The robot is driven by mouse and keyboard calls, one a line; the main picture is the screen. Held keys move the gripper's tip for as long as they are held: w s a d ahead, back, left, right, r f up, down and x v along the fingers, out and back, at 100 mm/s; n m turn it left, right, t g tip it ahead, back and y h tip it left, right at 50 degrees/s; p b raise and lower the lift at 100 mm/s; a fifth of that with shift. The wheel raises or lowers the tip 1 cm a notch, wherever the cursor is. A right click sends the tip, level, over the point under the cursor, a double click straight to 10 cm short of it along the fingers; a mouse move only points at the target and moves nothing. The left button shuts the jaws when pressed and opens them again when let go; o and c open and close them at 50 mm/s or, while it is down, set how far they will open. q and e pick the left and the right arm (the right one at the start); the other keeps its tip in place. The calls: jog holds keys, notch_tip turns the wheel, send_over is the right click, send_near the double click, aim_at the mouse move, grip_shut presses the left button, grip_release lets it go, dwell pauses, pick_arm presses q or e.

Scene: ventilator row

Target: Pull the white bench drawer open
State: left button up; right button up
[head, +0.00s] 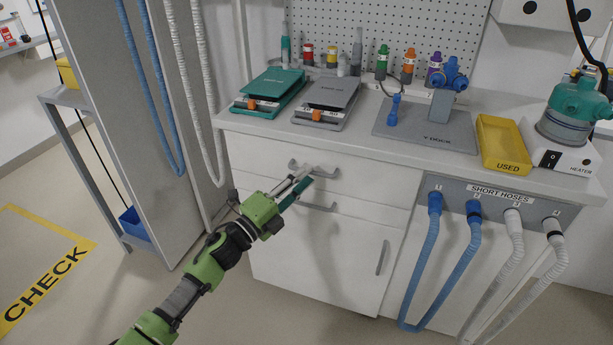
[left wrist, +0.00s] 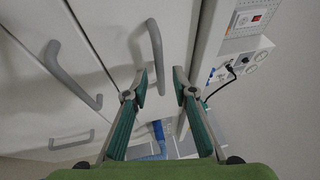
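The white bench (head: 315,230) has a top drawer (head: 262,158) with a grey bar handle (head: 322,173); its front looks flush and closed. My left gripper (head: 302,180) is in front of this handle, its fingers pointing at it and hiding part of it. In the left wrist view the two teal-padded fingers (left wrist: 160,80) are apart, with a grey bar handle (left wrist: 154,45) between or just beyond the tips. I cannot tell whether they touch it. My right gripper is not in view.
Below are a second drawer handle (head: 319,207) and an upright door handle (head: 383,257). Blue and white hoses (head: 433,250) hang at the right. The countertop holds scales (head: 328,98), a dock plate (head: 425,127) and a yellow tray (head: 503,140). The floor in front is clear.

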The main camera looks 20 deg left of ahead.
pick_arm(q)
jog(key=shift+w+d+r, duration=0.15)
jog(key=shift+w+d, duration=0.15)
jog(key=shift+w, duration=0.35)
grip_shut()
jog(key=shift+s, duration=0.15)
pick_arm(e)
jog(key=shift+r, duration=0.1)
